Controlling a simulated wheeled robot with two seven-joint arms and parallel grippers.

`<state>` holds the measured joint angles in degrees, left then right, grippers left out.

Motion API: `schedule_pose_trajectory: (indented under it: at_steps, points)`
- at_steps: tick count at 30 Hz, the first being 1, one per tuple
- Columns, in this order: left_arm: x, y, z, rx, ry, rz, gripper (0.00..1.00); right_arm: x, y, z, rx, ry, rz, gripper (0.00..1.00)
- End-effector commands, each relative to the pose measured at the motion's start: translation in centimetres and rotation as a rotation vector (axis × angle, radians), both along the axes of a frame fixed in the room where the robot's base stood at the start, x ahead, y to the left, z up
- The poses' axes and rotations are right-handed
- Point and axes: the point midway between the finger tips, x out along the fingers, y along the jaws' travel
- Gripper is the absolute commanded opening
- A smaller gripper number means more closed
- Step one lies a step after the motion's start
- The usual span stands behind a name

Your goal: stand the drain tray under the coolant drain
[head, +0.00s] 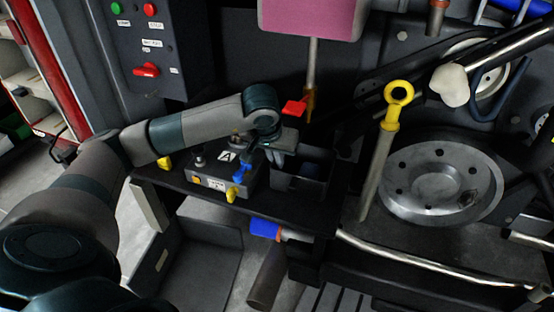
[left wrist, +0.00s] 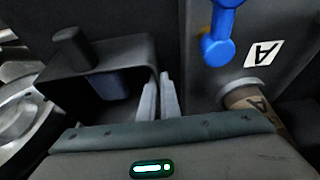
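A dark open-topped bin (head: 318,172), which I take for the drain tray, stands on the black shelf. It also shows in the left wrist view (left wrist: 105,52). My left gripper (head: 277,158) reaches down at its left wall. In the left wrist view its two pale fingers (left wrist: 159,97) are close together, with the thin wall edge seemingly between them. A blue-capped fitting (head: 265,229) under the shelf edge looks like the coolant drain. The floor below it is partly hidden. My right gripper is not in view.
A grey box marked A (head: 226,157) with blue and yellow knobs stands close left of the bin. A grey open container (head: 195,265) sits on the floor. A yellow-ringed dipstick (head: 392,110), a large pulley (head: 440,178) and a metal rail (head: 420,268) lie to the right.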

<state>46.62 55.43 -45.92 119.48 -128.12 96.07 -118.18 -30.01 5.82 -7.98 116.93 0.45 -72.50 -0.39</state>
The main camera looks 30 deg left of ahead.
Motion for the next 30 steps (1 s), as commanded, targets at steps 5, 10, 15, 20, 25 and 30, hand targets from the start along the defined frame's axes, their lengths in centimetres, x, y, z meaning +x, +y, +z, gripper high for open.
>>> schedule_pose_trajectory:
  at_steps: [5, 10, 15, 20, 25, 30]
  points:
    - [0.0, 0.0, 0.0, 0.0, 0.0, 0.0, 0.22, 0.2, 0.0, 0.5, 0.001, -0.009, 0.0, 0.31]
    - [0.0, 0.0, 0.0, 0.0, 0.0, 0.0, 0.22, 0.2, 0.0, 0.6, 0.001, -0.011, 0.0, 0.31]
    - [0.0, 0.0, 0.1, 0.0, 0.0, 0.0, 0.22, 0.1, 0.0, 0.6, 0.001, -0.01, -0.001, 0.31]
    - [-0.1, 0.0, 0.8, 0.0, -0.003, 0.0, 0.22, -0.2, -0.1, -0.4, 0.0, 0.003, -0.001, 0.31]
    - [-1.0, -0.2, 2.9, 0.001, -0.005, -0.001, 0.22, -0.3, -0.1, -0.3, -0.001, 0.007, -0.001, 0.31]
    - [-1.9, -0.5, 5.1, 0.0, -0.004, -0.001, 0.22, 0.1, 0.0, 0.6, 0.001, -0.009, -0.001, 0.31]
